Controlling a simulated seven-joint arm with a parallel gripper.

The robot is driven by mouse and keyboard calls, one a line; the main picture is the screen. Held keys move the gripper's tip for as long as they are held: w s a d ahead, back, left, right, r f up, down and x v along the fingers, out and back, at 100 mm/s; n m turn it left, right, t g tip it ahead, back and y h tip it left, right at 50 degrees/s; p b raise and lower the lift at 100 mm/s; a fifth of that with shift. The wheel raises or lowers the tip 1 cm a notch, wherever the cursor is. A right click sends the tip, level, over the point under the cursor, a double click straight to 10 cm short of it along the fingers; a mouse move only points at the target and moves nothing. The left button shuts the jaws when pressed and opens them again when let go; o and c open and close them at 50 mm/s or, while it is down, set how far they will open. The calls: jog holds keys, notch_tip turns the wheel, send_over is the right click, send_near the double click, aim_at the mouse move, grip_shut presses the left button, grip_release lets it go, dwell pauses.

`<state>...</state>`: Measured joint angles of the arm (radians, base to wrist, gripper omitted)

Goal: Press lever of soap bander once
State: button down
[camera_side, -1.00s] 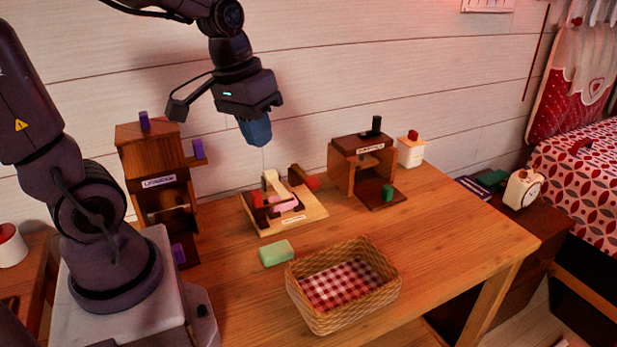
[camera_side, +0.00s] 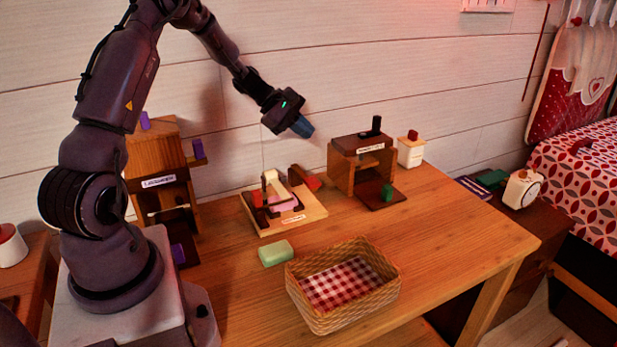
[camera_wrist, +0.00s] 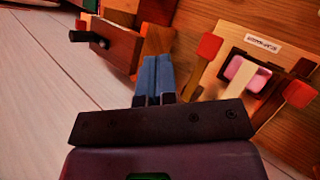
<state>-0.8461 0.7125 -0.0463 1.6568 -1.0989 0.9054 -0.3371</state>
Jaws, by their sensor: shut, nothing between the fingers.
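A low light-wood device (camera_side: 300,222), which I take to be the soap bander, sits mid-table near the wall. It has a cream bar (camera_side: 271,178), dark red wooden parts and a red-ended lever (camera_side: 312,183) at its right. A pink soap (camera_side: 285,203) lies in it, partly under the cream bar. My gripper (camera_side: 305,128), with blue fingers, is shut and empty in the air above and slightly right of the device, tilted down to the right. In the wrist view the shut fingers (camera_wrist: 157,72) touch nothing, and the device (camera_wrist: 215,82) with the pink soap (camera_wrist: 240,72) is at right.
A tall wooden machine (camera_side: 158,158) with purple knobs stands left; a brown box-like machine (camera_side: 345,150) with a black knob stands right. A green soap (camera_side: 276,253) and a wicker basket (camera_side: 345,318) lie in front. A white dispenser (camera_side: 411,153) is behind right. The table's right is clear.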

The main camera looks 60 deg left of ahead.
aim_at(310, 178)
jog(key=shift+w+r, duration=0.1)
dwell(0.3)
jog(key=shift+d+f, duration=0.15)
jog(key=shift+f, duration=1.3)
jog(key=shift+d+f, duration=0.15)
jog(key=shift+f, duration=1.35)
jog(key=shift+d+f, duration=0.15)
jog(key=shift+f, duration=1.3)
jog(key=shift+f, duration=0.1)
jog(key=shift+f, duration=0.3)
jog(key=shift+d+f, duration=0.15)
jog(key=shift+f, duration=0.55)
jog(key=shift+d+f, duration=0.1)
jog(key=shift+f, duration=0.6)
jog(key=shift+r, duration=0.1)
jog(key=shift+a+r, duration=0.15)
jog(key=shift+r, duration=1.6)
